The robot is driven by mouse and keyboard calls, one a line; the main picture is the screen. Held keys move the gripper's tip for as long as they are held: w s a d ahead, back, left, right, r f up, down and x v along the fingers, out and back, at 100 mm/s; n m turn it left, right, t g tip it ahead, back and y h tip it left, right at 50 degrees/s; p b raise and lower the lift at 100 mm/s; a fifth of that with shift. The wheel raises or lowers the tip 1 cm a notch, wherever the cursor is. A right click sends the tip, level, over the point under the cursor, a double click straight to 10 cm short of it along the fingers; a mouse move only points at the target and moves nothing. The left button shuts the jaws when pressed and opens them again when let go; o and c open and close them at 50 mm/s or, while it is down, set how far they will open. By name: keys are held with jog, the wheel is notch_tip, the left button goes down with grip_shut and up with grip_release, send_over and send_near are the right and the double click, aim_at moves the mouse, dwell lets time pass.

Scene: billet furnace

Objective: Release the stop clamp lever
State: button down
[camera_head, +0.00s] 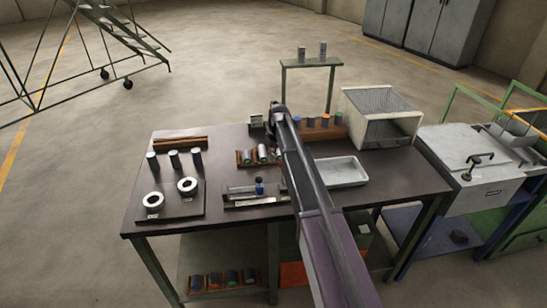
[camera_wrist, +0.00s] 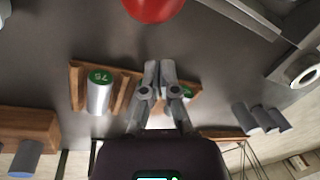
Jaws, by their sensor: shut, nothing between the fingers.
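My gripper (camera_wrist: 160,70) shows in the wrist view with its two fingers together and nothing between them. The fingers pass in front of a wooden rack (camera_wrist: 75,85) that holds a grey billet with a green "75" end (camera_wrist: 98,92). A second billet in that rack is mostly hidden behind the fingers. A red round knob (camera_wrist: 152,6) is cut off at the top edge, apart from the fingertips; I cannot tell whether it is the lever's. No lever is clear there.
Two pale rings (camera_head: 187,185) and several dark cylinders (camera_head: 174,158) stand at the table's left. Another rack (camera_head: 325,132) holds several coloured-top billets. A grey furnace box (camera_head: 475,160) stands beside the table.

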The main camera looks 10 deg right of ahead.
jog(key=shift+s+d+r+p, duration=0.25)
jog(key=shift+s+d, duration=0.05)
jog(key=shift+s, duration=0.25)
jog(key=shift+s+d+r+p, duration=0.2)
jog(key=shift+s+d, duration=0.15)
jog(key=shift+s, duration=0.2)
jog(key=shift+s+d+r+p, duration=0.25)
jog(key=shift+s+d, duration=0.05)
jog(key=shift+s, duration=0.25)
jog(key=shift+a, duration=0.1)
